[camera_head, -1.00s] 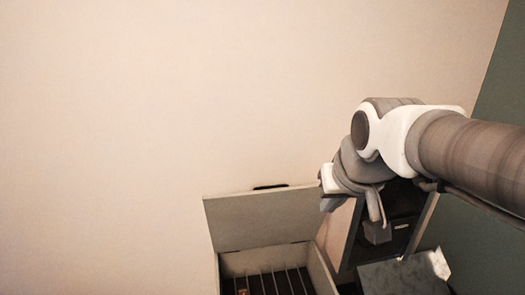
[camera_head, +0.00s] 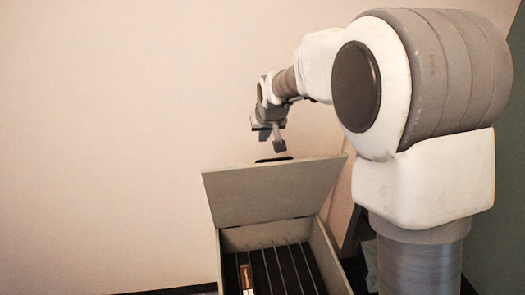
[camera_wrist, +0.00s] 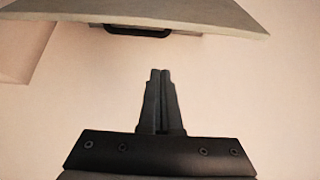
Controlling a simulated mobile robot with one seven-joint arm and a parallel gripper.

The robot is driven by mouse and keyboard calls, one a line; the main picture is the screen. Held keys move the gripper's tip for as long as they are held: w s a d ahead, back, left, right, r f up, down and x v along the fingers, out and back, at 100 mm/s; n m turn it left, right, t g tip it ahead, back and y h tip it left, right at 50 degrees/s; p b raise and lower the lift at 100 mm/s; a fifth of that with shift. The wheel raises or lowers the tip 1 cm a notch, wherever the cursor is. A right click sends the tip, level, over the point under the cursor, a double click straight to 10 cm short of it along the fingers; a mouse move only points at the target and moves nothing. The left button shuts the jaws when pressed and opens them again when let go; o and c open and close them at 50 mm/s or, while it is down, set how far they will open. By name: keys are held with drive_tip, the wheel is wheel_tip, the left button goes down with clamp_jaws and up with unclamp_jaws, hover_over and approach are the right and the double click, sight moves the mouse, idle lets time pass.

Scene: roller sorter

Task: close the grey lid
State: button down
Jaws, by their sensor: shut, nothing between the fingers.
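The grey lid (camera_head: 270,192) stands raised and tilted back at the rear of an open box (camera_head: 325,255) in the head view. A dark handle (camera_head: 273,160) shows at the lid's top edge. My gripper (camera_head: 279,146) is just above that handle in the picture; I cannot tell how far apart they are in depth. In the wrist view the fingers of my gripper (camera_wrist: 158,75) are together and empty. The lid (camera_wrist: 215,12) crosses the top of that view, with its black handle (camera_wrist: 138,31) beyond the fingertips, apart from them.
Inside the box are dark slots with thin dividers (camera_head: 282,268) and a small brown and white item (camera_head: 246,277). A plain wall (camera_head: 100,130) stands behind. My arm fills the right side of the head view. A dark green wall (camera_head: 515,180) is at the far right.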

sight(262, 164)
drive_tip(key=x, duration=1)
drive_tip(key=shift+p, duration=0.35)
drive_tip(key=shift+s+d+f, duration=0.1)
drive_tip(key=shift+s+f, duration=0.1)
drive_tip(key=shift+s, duration=0.35)
drive_tip(key=shift+s+d+f, duration=0.1)
drive_tip(key=shift+s+f, duration=0.1)
drive_tip(key=shift+s, duration=0.35)
drive_tip(key=shift+s+f, duration=0.25)
drive_tip(key=shift+s, duration=0.4)
drive_tip(key=shift+s+d+f, duration=0.1)
drive_tip(key=shift+f, duration=0.05)
